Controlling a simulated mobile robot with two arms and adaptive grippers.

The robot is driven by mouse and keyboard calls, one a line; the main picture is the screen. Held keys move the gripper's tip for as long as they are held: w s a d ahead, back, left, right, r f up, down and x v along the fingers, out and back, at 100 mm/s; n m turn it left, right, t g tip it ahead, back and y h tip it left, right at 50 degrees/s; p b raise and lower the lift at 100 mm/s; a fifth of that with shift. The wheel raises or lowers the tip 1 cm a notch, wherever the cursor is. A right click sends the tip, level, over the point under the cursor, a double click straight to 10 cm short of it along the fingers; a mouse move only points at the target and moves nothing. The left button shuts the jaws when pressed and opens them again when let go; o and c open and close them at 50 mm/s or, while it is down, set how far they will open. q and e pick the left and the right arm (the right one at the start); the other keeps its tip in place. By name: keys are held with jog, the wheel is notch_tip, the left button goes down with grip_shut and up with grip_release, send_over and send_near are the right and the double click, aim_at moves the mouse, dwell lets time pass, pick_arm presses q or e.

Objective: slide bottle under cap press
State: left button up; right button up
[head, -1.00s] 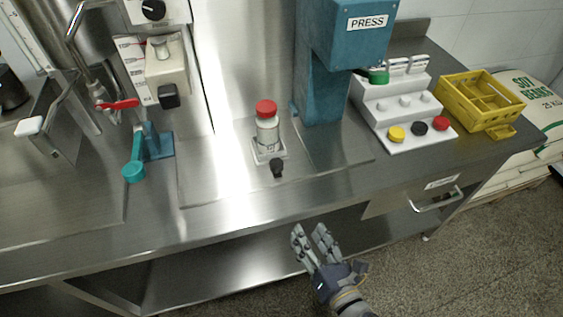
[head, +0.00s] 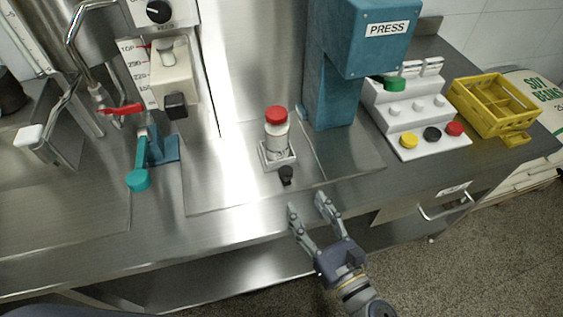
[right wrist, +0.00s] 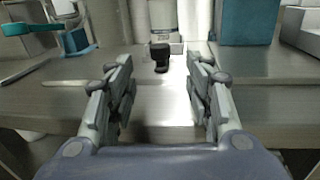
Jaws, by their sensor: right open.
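The bottle (head: 277,137) is pale with a red cap (head: 276,113) on top. It stands upright on a small square carrier (head: 284,160) with a black knob (head: 286,173) at its front. The teal cap press (head: 338,80), labelled PRESS, stands to the right of and behind the bottle. My right gripper (head: 307,204) is open and empty at the table's front edge, in front of the knob. In the right wrist view the knob (right wrist: 160,56) shows ahead between the open fingers, apart from them. My left gripper is not in view.
A white stepped rack (head: 415,112) with coloured caps and a yellow crate (head: 492,105) stand at right. A teal lever (head: 138,178) and a dispenser with a red handle (head: 122,109) are at left. The steel table (head: 230,215) is clear before the carrier.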

aim_at(289, 177)
jog(key=shift+w+a+r, duration=0.1)
jog(key=shift+w+a, duration=0.05)
jog(key=shift+w, duration=0.1)
jog(key=shift+w+a, duration=0.15)
jog(key=shift+w, duration=0.1)
jog(key=shift+w+a+r+p, duration=0.1)
jog(key=shift+w+a+p, duration=0.05)
jog(key=shift+w+p, duration=0.25)
jog(key=p+x, duration=0.3)
jog(key=x, duration=0.4)
jog(key=shift+w+a, duration=0.2)
jog(key=shift+w, duration=0.1)
jog(key=shift+x, duration=0.75)
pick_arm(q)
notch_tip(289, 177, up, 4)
pick_arm(e)
grip_shut()
